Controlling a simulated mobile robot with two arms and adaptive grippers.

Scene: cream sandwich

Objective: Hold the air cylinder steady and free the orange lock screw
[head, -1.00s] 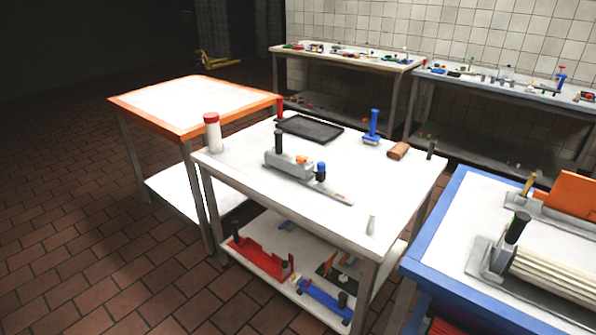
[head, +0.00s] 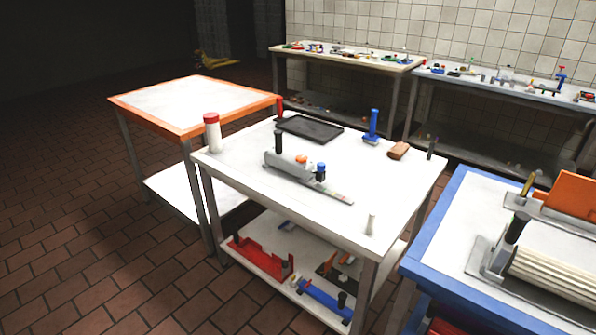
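A grey device (head: 288,167) with a long flat bar lies on the white table in the middle. It has a black upright handle (head: 279,142) at its left end and a blue-topped black knob (head: 321,171) near its right part. A small orange part (head: 301,159) sits on top of the grey body; it may be the orange lock screw, but it is too small to tell. I cannot tell for sure which part is the air cylinder. Neither of my grippers shows in the head view.
The white table (head: 235,172) also bears a red-capped white bottle (head: 212,132), a black tray (head: 310,129), a blue upright tool (head: 373,127) and a brown block (head: 398,151). An orange-edged table (head: 185,124) stands left, a blue-edged table (head: 437,222) right. Tiled floor lies open at left.

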